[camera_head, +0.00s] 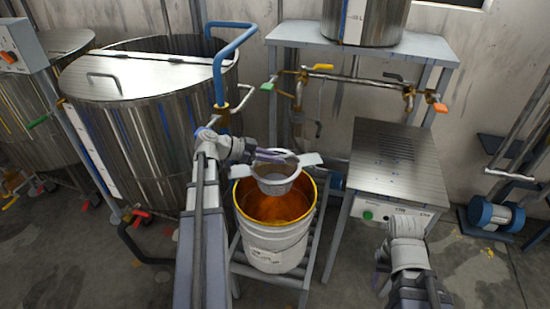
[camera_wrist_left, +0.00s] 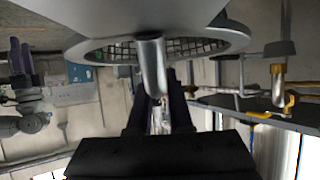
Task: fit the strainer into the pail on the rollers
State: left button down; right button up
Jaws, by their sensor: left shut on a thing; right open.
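The strainer (camera_head: 276,186) is a grey mesh basket with a pale ring rim and flat side tabs. It is over the pail's mouth and overlaps the far rim in the head view; the exact height gap is unclear. The white pail (camera_head: 275,255), with a yellow rim and orange inside, stands upright on the roller stand (camera_head: 239,268). My left gripper (camera_head: 266,157) is shut on the strainer's handle at the far side. The left wrist view shows the handle (camera_wrist_left: 152,70) between the fingers, below the mesh. My right gripper (camera_wrist_left: 21,57) is open and empty, away from the strainer.
A large steel vat (camera_head: 150,110) with a blue pipe (camera_head: 225,65) stands at left. A steel-topped cabinet (camera_head: 398,160) is right of the pail. A pipe with valves (camera_head: 355,79) runs behind, under a grey table (camera_head: 365,47). Floor at right is mostly free.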

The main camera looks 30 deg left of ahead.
pick_arm(q)
jog(key=shift+f+b, duration=5.1)
jog(key=shift+f, duration=0.35)
jog(key=c, duration=0.8)
grip_release()
jog(key=shift+o, duration=0.2)
jog(key=shift+r, duration=0.1)
jog(key=p+v, duration=0.3)
jog(key=v, duration=0.4)
jog(key=shift+s+a, duration=0.25)
jog(key=shift+r, duration=0.1)
